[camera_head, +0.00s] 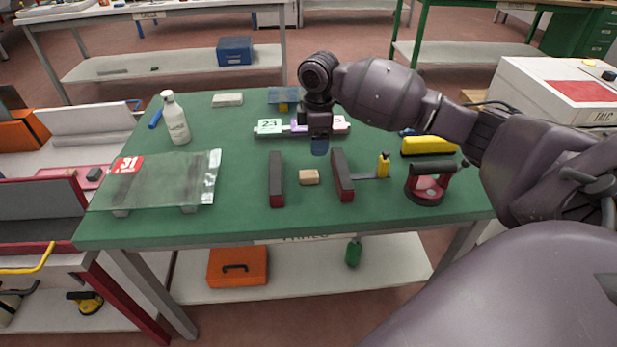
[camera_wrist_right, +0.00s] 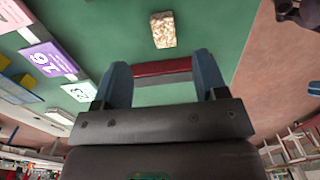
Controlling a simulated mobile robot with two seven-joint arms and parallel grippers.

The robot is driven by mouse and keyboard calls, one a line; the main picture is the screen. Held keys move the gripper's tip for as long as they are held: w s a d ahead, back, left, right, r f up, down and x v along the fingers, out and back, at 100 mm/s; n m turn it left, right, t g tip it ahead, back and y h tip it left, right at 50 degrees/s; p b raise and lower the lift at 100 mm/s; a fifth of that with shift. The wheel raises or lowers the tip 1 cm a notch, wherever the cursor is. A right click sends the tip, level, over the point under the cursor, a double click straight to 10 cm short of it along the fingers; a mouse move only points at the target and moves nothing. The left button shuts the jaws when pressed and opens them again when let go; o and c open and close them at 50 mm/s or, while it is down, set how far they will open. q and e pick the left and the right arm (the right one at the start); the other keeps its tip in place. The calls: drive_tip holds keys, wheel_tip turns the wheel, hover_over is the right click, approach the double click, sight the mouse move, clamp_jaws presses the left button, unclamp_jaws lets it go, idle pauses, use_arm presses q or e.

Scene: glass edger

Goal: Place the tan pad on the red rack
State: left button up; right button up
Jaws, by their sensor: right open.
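The tan pad (camera_head: 309,177) is a small block lying on the green table between two dark-topped red bars, the left bar (camera_head: 276,182) and the right bar (camera_head: 343,176), which look like the red rack. My right gripper (camera_head: 319,147) points down, behind the pad in the head view and apart from it. In the wrist view the right gripper (camera_wrist_right: 161,62) has its blue fingers spread with nothing held. The pad (camera_wrist_right: 162,30) shows beyond the fingertips, and a red bar (camera_wrist_right: 162,67) shows through the gap. My left gripper is not in view.
Numbered cards (camera_head: 270,126) lie behind the bars. A glass sheet (camera_head: 165,180) and a white bottle (camera_head: 175,120) are at left. A yellow-topped bottle (camera_head: 383,165), a red suction cup (camera_head: 427,188) and a yellow block (camera_head: 428,146) are at right. The table front (camera_head: 240,222) is clear.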

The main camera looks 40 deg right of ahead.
drive_tip(key=b, duration=0.1)
hover_over(317, 173)
wheel_tip(317, 173, down, 5)
drive_tip(key=shift+f, duration=0.35)
wheel_tip(317, 173, down, 4)
drive_tip(key=shift+s+f+b, duration=0.1)
drive_tip(key=shift+f+b, duration=0.05)
drive_tip(key=shift+b, duration=0.5)
drive_tip(key=shift+f, duration=0.25)
drive_tip(key=shift+r, duration=0.1)
drive_tip(key=shift+c, duration=0.3)
drive_tip(key=c, duration=0.9)
drive_tip(key=shift+c, duration=0.6)
